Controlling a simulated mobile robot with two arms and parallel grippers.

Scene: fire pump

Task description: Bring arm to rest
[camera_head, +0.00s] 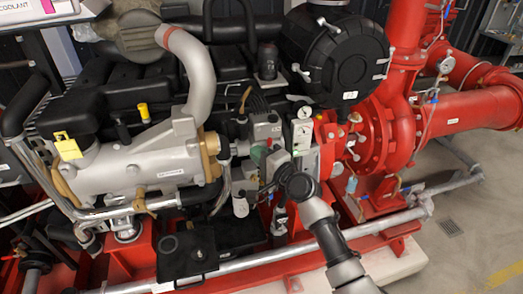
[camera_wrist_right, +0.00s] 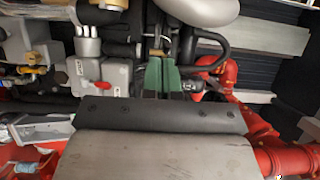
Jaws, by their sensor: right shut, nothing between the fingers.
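My right arm (camera_head: 335,245) comes in from the bottom right and reaches up to the middle of the pump engine. My right gripper (camera_head: 262,156) is at its end, in front of the small grey valve and gauge parts. In the right wrist view the green fingers of the right gripper (camera_wrist_right: 161,78) lie side by side, shut and empty. A grey box with a red lever (camera_wrist_right: 98,80) shows to their left. I cannot tell whether the fingertips touch anything. My left gripper is not in view.
The silver engine manifold (camera_head: 140,165) is at left, the black round air filter (camera_head: 345,65) above right. The red pump housing (camera_head: 390,135) and red pipe (camera_head: 470,108) are at right. A metal rail (camera_head: 260,262) runs along the front. Bare floor (camera_head: 460,250) lies at lower right.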

